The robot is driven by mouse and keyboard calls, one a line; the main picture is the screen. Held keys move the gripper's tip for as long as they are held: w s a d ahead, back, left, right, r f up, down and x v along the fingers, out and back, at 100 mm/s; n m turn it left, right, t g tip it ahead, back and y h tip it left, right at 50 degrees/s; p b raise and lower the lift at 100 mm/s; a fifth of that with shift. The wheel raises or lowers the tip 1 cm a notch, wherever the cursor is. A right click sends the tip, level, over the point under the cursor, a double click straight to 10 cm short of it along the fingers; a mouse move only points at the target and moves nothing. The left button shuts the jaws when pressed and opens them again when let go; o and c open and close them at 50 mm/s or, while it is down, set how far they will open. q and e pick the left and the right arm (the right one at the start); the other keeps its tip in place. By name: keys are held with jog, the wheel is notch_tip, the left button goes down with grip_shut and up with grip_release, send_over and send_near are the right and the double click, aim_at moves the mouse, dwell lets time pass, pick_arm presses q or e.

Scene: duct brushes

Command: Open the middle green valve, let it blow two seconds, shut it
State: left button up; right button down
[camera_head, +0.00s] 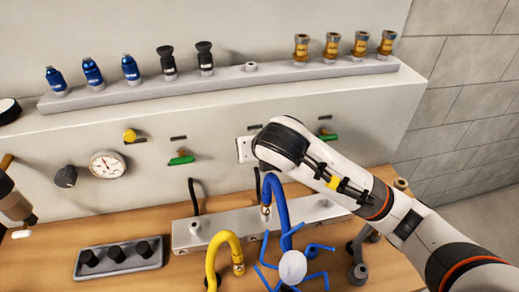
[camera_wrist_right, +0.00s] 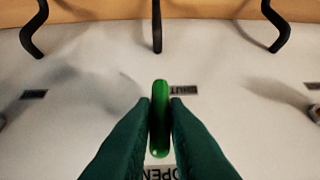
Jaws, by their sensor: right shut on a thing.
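The middle green valve handle (camera_wrist_right: 160,118) stands between the two fingers of my right gripper (camera_wrist_right: 160,102) in the right wrist view, with both fingers against its sides. The handle lies lengthwise up and down there, its lower end towards the upside-down OPEN label (camera_wrist_right: 163,174). The SHUT label (camera_wrist_right: 184,90) is beside its upper part. In the head view my right wrist hides this valve and the fingers; only part of a white plate (camera_head: 244,150) shows beside it. My left gripper is not seen.
Other green handles, left (camera_head: 181,160) and right (camera_head: 328,137), lie roughly level. Below are the grey manifold (camera_head: 220,228), a yellow hose (camera_head: 213,255) and a blue hose (camera_head: 282,215). A gauge (camera_head: 107,164) and yellow knob (camera_head: 130,136) are left. A fittings rack (camera_head: 225,80) is above.

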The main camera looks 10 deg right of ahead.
jog(key=shift+s+f, duration=0.1)
jog(key=shift+f, duration=0.05)
jog(key=c, duration=1.5)
grip_release()
jog(key=shift+o, duration=0.2)
jog(key=p+v, duration=0.3)
jog(key=v, duration=0.9)
jog(key=shift+a, duration=0.1)
